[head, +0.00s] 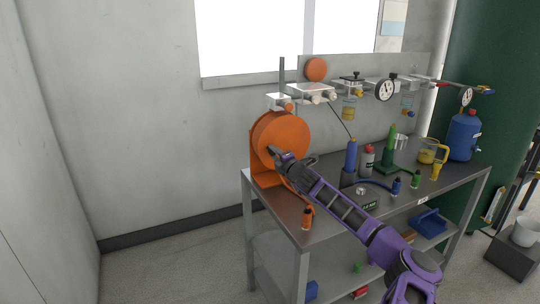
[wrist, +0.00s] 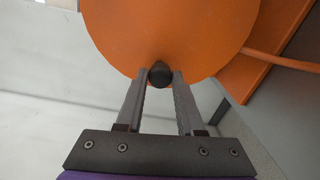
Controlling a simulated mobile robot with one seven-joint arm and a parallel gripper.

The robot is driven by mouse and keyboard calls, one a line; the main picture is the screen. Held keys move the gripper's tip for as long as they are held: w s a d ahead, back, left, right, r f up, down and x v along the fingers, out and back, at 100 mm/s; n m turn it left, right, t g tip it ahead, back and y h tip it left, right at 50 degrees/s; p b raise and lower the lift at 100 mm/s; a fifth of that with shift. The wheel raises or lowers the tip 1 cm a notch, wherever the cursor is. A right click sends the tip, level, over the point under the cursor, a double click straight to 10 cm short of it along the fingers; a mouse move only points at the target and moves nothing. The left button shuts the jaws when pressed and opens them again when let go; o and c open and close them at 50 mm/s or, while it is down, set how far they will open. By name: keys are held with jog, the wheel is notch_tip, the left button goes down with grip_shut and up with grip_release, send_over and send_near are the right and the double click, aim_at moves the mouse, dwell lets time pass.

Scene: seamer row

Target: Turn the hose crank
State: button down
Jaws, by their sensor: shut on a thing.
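The orange hose reel (head: 285,130) stands on the left end of the metal bench, and its round orange disc (wrist: 165,30) fills the top of the wrist view. The crank's black round knob (wrist: 160,74) sits near the disc's lower edge. My gripper (wrist: 160,78) has one finger on each side of the knob, and its tips close on it. In the head view my gripper (head: 275,152) reaches the front of the reel from the lower right. It hides the knob and part of the disc there.
Gauges and valves line the back panel.

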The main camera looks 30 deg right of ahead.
jog(key=shift+r+m+p, duration=0.55)
jog(key=shift+r+m, duration=0.1)
jog(key=shift+m, duration=0.05)
jog(key=shift+d, duration=0.1)
jog(key=c, duration=0.5)
grip_release()
jog(key=s, duration=1.7)
jog(key=shift+s+r, duration=0.2)
jog(key=shift+r, duration=0.2)
